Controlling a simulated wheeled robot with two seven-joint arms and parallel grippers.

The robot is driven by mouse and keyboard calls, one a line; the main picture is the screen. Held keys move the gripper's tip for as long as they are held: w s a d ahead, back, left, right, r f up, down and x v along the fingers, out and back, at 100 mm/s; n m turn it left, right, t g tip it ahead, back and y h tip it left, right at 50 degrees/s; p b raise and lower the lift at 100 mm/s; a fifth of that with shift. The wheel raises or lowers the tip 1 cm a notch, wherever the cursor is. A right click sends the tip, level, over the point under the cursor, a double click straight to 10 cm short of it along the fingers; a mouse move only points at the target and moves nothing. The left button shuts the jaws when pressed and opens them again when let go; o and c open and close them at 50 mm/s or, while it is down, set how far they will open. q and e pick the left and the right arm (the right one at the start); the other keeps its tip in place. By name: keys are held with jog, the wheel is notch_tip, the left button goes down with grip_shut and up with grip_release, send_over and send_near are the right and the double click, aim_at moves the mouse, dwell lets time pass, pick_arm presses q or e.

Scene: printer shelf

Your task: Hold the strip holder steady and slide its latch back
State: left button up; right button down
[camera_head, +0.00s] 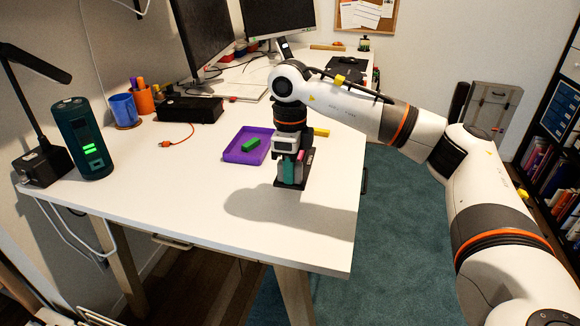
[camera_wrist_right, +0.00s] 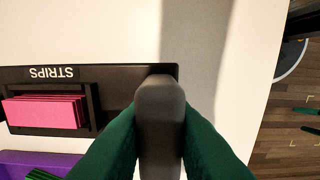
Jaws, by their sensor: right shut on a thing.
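The black strip holder (camera_head: 281,183) stands on the white table under my right gripper (camera_head: 290,176). In the right wrist view, the holder (camera_wrist_right: 120,80) has a "STRIPS" label, seen upside down, and pink strips (camera_wrist_right: 45,111) in a frame. My right gripper (camera_wrist_right: 160,145) points down, its green fingers shut on a grey rounded upright piece (camera_wrist_right: 160,110) at the holder's end. I cannot tell whether this piece is the latch or a grip. In the head view the arm and gripper hide most of the holder. My left gripper is not in view.
A purple tray (camera_head: 232,155) with a green block (camera_head: 251,144) lies just left of the holder. A dark green cylinder device (camera_head: 85,140), blue cup (camera_head: 123,109) and black box (camera_head: 190,109) stand further left. The table's front is clear; its right edge is close by.

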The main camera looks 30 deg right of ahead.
aim_at(290, 187)
jog(key=shift+f, duration=0.15)
jog(key=shift+f+b, duration=0.55)
jog(key=shift+f, duration=0.3)
jog(key=shift+f+b, duration=0.35)
jog(key=shift+f, duration=0.5)
jog(key=shift+f+b, duration=0.35)
jog(key=shift+f, duration=0.05)
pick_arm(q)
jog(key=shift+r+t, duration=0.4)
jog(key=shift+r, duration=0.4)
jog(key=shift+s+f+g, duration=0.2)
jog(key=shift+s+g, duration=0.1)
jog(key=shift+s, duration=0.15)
pick_arm(e)
jog(key=shift+s+f, duration=0.1)
jog(key=shift+f, duration=0.15)
